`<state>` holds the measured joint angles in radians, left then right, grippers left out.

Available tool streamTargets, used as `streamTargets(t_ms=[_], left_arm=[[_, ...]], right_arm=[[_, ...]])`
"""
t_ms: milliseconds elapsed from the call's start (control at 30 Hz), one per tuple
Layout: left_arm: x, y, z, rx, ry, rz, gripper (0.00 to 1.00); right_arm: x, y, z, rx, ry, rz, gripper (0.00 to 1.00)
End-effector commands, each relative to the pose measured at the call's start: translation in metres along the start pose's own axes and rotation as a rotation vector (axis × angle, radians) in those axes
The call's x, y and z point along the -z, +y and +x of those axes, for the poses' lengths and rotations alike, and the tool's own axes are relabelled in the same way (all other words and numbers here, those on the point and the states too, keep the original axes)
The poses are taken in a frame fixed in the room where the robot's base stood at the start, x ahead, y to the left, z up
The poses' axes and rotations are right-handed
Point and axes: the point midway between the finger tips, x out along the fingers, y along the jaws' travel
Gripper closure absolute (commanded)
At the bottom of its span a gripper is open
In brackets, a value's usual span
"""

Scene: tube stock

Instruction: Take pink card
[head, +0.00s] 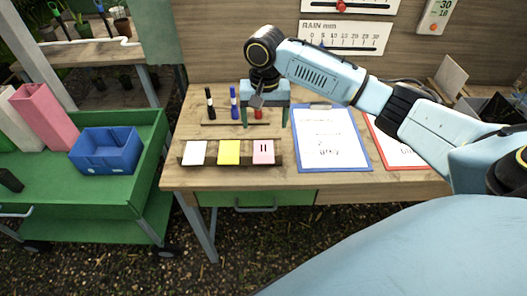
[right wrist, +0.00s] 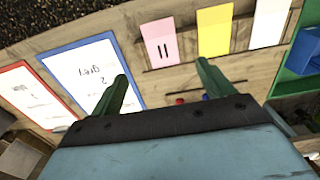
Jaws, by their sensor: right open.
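The pink card (head: 263,150) with two black strokes stands in a wooden holder (head: 187,161) near the table's front edge, right of a yellow card (head: 229,150) and a white card (head: 195,151). My right gripper (head: 264,124) is open and empty, pointing down behind the pink card, over the red marker. In the right wrist view, the pink card (right wrist: 160,46) shows beyond and between the open fingertips (right wrist: 162,72), apart from them. My left gripper is in neither view.
A black marker (head: 210,103) and a blue marker (head: 234,102) stand in a rack left of my right gripper. A blue clipboard (head: 330,163) and a red one (head: 401,162) lie to the right. A green trolley (head: 120,197) with a blue bin (head: 108,150) stands left.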

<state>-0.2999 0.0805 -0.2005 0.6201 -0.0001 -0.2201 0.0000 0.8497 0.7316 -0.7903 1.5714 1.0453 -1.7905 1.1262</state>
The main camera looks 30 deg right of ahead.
Motion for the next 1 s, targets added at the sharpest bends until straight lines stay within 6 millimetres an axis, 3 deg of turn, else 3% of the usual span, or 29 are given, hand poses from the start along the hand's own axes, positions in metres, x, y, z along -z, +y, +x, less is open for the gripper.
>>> streamTargets(t_ms=[100, 433, 700, 1000], left_arm=[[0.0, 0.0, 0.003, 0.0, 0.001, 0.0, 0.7], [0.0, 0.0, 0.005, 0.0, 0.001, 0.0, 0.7], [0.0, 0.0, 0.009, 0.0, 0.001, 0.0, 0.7], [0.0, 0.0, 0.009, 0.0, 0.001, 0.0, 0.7]], right_arm=[[0.0, 0.0, 0.025, -0.001, -0.001, -0.001, 0.2], [0.0, -0.001, 0.055, 0.0, 0.001, -0.002, 0.2], [0.001, -0.003, 0.093, 0.0, 0.002, -0.004, 0.2], [0.001, -0.003, 0.098, 0.002, 0.003, -0.004, 0.2]])
